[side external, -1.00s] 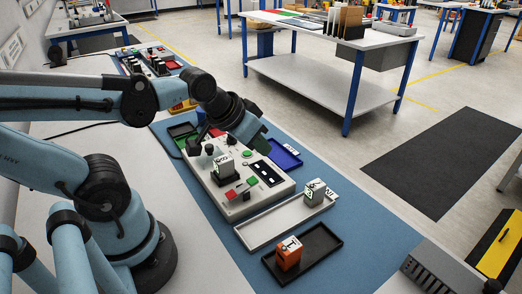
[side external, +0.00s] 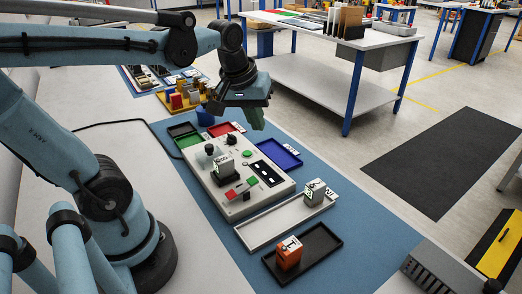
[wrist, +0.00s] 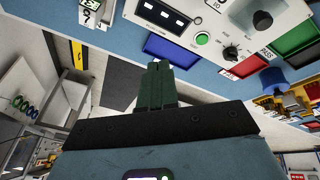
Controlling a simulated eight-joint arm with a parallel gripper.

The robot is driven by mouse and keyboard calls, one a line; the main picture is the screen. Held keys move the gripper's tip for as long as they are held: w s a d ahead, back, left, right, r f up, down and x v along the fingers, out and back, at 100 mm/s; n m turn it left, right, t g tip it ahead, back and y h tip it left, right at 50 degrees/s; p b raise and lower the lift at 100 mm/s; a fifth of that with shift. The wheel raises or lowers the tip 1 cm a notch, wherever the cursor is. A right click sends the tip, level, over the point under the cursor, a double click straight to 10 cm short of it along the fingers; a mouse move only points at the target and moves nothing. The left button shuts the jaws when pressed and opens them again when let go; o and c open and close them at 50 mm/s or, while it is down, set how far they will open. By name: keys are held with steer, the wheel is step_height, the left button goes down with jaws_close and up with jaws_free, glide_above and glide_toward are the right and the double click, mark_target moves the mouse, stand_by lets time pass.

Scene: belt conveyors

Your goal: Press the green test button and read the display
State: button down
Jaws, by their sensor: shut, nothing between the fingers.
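The pale test panel (side external: 207,178) lies on the blue mat. My gripper (side external: 257,124) is shut and empty, raised above the panel's far side, touching nothing. Its green fingers (wrist: 156,88) meet in the wrist view.
A blue tray (side external: 279,154), a red tray (side external: 222,129) and a green tray (side external: 188,140) lie around the panel. In front are a white tray (side external: 262,234) with a grey block (side external: 313,193) and a black tray (side external: 322,244) with an orange block (side external: 288,254). A blue cup (side external: 205,115) stands behind.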

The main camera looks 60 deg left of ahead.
mark_target(247, 152)
steer(key=w+a+r+n+g, duration=0.1)
steer(key=w+a+n+g, duration=0.2)
steer(key=a+n, duration=0.6)
steer(key=shift+a+n+g+h, duration=0.2)
steer(key=shift+n+g+h, duration=0.1)
steer(key=shift+n+g, duration=0.3)
step_height(247, 152, down, 14)
steer(key=shift+s, duration=0.1)
stand_by(0.5)
steer(key=shift+f, duration=0.85)
steer(key=shift+r, duration=0.1)
step_height(247, 152, up, 15)
steer(key=shift+f, duration=0.2)
